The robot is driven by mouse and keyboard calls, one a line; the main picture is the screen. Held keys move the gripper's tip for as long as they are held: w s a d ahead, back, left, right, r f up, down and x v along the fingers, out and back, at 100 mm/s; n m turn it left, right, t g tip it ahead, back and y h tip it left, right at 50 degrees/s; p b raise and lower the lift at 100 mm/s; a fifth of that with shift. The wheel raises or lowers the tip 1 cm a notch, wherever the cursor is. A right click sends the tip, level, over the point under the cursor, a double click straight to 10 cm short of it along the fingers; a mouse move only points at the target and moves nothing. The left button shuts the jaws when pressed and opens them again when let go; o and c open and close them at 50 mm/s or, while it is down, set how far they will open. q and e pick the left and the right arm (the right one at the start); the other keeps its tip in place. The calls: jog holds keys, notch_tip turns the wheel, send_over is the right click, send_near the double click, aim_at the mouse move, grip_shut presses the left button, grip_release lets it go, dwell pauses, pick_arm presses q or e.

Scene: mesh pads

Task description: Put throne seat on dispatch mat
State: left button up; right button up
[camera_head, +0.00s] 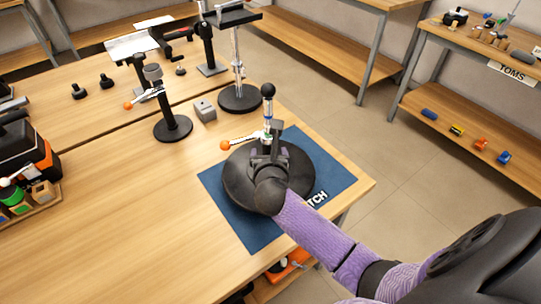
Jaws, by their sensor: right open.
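The dispatch mat (240,228) is a dark blue sheet near the table's right edge, its white lettering partly covered by my arm. A wide black disc, which looks like the throne seat (238,180), lies over the mat. My right gripper (268,152) is above the disc, open, its arm coming in from the lower right and hiding part of disc and mat. An upright rod with a black ball top (268,92) and a side lever with an orange ball (226,145) rise right beside the gripper. I cannot tell whether they join the disc. My left gripper is out of view.
A small black stand (172,127), a grey block (205,110) and a taller stand (240,98) are beyond the mat. A tray with coloured items (40,193) is at the left. The table's front middle is clear. A shelf labelled TOMS (512,74) stands at the right.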

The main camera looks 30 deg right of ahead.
jog(key=p+v, duration=0.1)
jog(key=v, duration=0.6)
jog(key=shift+p, duration=0.4)
jog(key=shift+s+a, duration=0.1)
